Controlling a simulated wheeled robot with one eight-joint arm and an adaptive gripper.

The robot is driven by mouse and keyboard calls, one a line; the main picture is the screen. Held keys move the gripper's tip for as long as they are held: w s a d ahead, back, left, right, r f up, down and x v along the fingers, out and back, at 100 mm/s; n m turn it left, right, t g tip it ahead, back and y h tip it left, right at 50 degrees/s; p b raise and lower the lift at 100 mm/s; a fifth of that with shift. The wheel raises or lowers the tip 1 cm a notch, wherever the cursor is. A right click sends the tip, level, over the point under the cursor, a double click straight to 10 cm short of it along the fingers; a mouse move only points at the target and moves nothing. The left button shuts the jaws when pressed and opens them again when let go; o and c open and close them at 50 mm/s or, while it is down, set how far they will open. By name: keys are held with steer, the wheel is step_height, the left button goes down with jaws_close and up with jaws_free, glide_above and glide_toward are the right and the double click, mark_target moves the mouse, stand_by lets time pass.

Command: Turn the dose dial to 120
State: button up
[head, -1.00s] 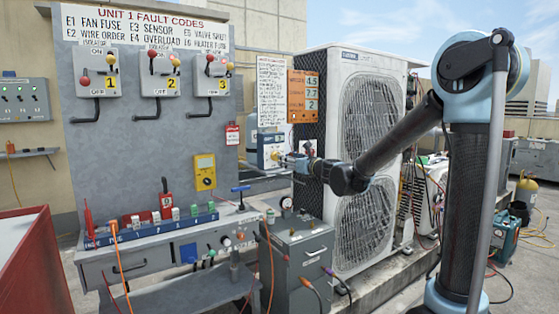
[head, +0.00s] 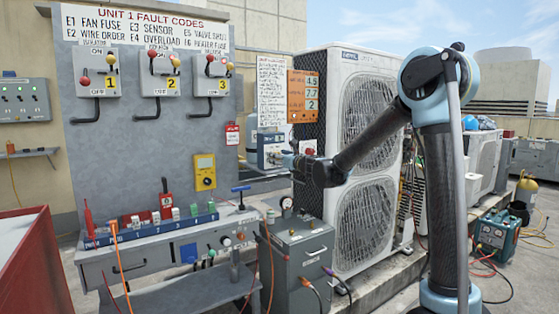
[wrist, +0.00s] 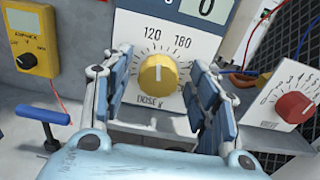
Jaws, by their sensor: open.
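The dose dial (wrist: 158,74) is a round yellow knob on a white scale panel marked 120 and 180, with a label below it. A display above the panel (wrist: 206,8) reads 0. My gripper (wrist: 157,66) is open, its blue-padded fingers on either side of the dial. I cannot tell whether they touch it, nor clearly where the knob points. In the head view, my gripper (head: 288,159) is at the front of the dial's box (head: 270,143), and the knob is hidden there.
A red knob (wrist: 295,107) on its own scale panel is close to the right. A yellow meter (wrist: 27,53) and a blue T-handle (wrist: 42,113) are at the left. The grey bench (head: 150,250) and cabinet (head: 300,270) stand below, the large condenser (head: 365,150) behind my arm.

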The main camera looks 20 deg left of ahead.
steer(key=c, duration=1.1)
steer(key=shift+o, duration=0.2)
steer(key=shift+n, duration=0.8)
steer(key=o, duration=1.1)
steer(key=shift+c, duration=0.2)
steer(key=shift+s, duration=0.1)
steer(key=v, duration=1.2)
steer(key=shift+f, duration=0.1)
